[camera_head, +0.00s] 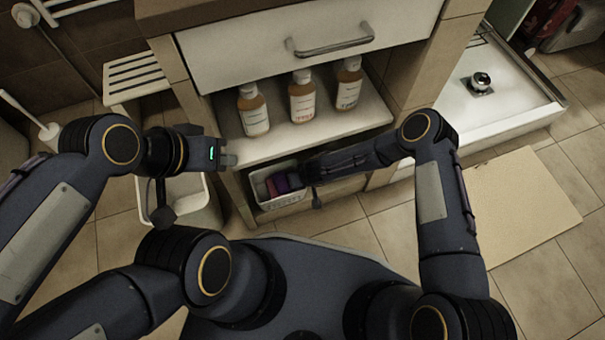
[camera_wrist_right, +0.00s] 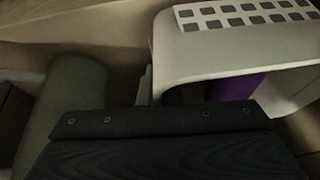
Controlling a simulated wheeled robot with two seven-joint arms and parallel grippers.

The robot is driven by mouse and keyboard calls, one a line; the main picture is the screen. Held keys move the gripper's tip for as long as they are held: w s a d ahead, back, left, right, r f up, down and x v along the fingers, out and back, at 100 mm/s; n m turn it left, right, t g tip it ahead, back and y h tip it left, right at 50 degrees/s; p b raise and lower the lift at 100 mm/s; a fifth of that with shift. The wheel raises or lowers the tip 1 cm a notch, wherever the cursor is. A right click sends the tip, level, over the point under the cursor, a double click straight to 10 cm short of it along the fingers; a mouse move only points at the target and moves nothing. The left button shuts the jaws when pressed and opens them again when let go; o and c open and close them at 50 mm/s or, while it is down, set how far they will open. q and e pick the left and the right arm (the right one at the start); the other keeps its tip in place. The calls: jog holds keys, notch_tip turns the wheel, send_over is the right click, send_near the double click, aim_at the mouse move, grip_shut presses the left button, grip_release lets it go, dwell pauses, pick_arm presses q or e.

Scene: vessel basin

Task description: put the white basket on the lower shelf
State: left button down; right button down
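The white basket (camera_head: 283,201) is at the opening of the lower shelf, under the board with the bottles. It holds dark red and purple things. My right gripper (camera_head: 303,174) is at the basket's right end, its fingers hidden behind its own wrist. In the right wrist view the basket's pale, perforated wall (camera_wrist_right: 235,50) is close at the upper right, with something purple under its rim. Whether the fingers grip it cannot be made out. My left gripper (camera_head: 229,158) is left of the basket, near the cabinet's left post, apart from the basket; its finger gap is unclear.
Several bottles (camera_head: 302,97) stand on the upper shelf board (camera_head: 325,129), below a drawer (camera_head: 315,40). A white bin (camera_head: 186,198) stands at the left, below a slatted stool (camera_head: 135,76). A shower tray (camera_head: 515,98) and a beige mat (camera_head: 522,205) are at the right.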

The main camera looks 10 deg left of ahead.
jog(key=shift+f, duration=0.35)
jog(key=shift+f+b, duration=0.2)
jog(key=shift+b, duration=0.1)
jog(key=c, duration=1.6)
grip_release()
jog(key=shift+r, duration=0.1)
jog(key=shift+r+p, duration=0.35)
jog(key=shift+p, duration=0.2)
jog(key=p+v, duration=0.3)
jog(key=v, duration=0.8)
jog(key=shift+s+d+r, duration=0.1)
jog(key=shift+s+r, duration=0.05)
jog(key=shift+r, duration=0.1)
